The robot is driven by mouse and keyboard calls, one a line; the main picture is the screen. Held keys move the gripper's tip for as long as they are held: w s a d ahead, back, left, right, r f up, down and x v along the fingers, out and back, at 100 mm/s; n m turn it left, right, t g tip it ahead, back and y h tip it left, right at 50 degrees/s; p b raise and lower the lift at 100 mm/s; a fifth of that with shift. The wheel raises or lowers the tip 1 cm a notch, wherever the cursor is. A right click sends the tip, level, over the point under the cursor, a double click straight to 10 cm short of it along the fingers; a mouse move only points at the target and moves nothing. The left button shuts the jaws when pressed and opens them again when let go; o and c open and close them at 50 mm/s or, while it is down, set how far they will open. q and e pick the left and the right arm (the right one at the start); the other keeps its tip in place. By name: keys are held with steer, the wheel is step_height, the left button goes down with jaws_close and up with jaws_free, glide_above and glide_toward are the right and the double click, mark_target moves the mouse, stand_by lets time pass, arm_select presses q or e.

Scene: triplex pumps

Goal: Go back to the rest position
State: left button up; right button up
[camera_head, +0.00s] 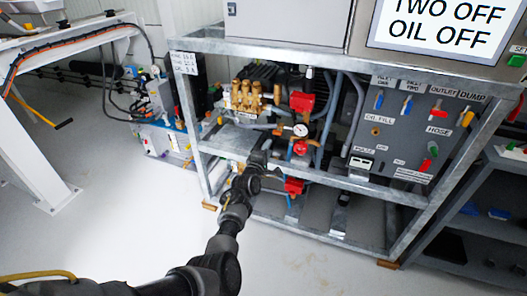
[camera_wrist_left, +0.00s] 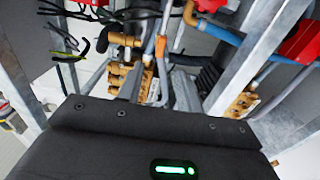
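My left arm comes in from the bottom left of the head view and reaches toward the pump frame (camera_head: 345,186). My left gripper (camera_head: 262,160) is at the lower front of the frame, near its middle rail, below a brass pump head (camera_head: 247,97). Its fingers are dark and small there, and I cannot tell whether they are open or shut. My right gripper is not in view.
A control panel (camera_head: 408,125) with coloured valve handles is at the right of the frame. Red valve parts (camera_head: 293,186) and a pressure gauge (camera_head: 300,130) are close to my left gripper. A dark shelf (camera_head: 480,215) stands at the right. The light floor (camera_head: 120,215) at the left is clear.

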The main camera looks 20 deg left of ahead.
arm_select(q)
steer(key=shift+s+a, duration=0.1)
steer(key=shift+a, duration=0.2)
